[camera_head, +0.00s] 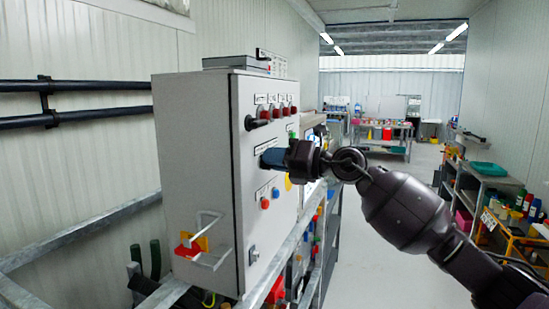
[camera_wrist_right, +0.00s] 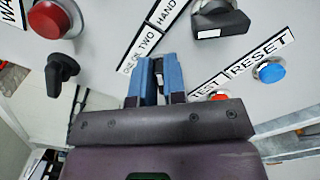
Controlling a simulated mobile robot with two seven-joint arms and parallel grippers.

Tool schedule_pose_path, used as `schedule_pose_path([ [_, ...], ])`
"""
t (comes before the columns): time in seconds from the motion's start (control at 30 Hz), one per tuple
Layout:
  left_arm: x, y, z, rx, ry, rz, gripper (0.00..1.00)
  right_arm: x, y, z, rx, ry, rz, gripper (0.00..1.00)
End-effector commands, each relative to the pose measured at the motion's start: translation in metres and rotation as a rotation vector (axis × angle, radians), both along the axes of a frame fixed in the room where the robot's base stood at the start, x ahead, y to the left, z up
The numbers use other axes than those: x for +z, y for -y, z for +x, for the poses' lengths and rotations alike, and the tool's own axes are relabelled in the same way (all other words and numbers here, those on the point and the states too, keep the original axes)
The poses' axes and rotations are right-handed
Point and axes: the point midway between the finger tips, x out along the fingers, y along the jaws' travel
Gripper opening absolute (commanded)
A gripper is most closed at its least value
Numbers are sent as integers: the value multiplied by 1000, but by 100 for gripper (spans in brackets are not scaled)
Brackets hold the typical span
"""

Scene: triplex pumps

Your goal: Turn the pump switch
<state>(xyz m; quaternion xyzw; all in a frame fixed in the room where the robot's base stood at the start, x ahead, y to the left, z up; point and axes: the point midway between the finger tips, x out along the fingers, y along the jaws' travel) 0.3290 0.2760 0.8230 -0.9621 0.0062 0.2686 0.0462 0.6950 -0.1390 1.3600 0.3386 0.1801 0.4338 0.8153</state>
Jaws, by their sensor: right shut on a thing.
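The pump control panel is a grey cabinet (camera_head: 190,130) with a white front. My right gripper (camera_head: 272,158) reaches its front from the right, blue fingers against the middle of the panel. In the right wrist view my right gripper (camera_wrist_right: 156,80) has its blue fingers close together around a small dark switch knob (camera_wrist_right: 158,66), mostly hidden between them. A black selector knob (camera_wrist_right: 220,20) sits up and right, another black knob (camera_wrist_right: 62,72) to the left. My left gripper is not in view.
Near the fingers are a red button or lamp (camera_wrist_right: 48,18), a blue reset button (camera_wrist_right: 272,71) and a partly hidden red test button (camera_wrist_right: 220,97). Metal rails (camera_head: 85,230) run by the cabinet. Shelves (camera_head: 480,180) line the right wall. The aisle floor (camera_head: 375,260) is clear.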

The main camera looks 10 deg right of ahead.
Motion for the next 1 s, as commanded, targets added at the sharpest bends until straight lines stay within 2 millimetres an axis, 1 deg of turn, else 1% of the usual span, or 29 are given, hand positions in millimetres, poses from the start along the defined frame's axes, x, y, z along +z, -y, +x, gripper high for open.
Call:
schedule_pose_path([
  [0.13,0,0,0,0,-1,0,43,-1,0,0,0,-1,-1,0],
  [0.17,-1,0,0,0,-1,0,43,-1,0,0,0,-1,-1,16],
  [0.3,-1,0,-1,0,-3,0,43,-1,0,0,0,0,-2,37],
  [0.57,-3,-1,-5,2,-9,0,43,0,0,0,0,1,-1,37],
  [0.67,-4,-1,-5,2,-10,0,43,-1,4,-2,-1,0,-1,37],
  [0.83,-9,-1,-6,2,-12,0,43,-2,22,-14,-2,1,-3,37],
  [1.0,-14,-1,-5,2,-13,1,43,-3,49,-32,-3,0,-3,37],
])
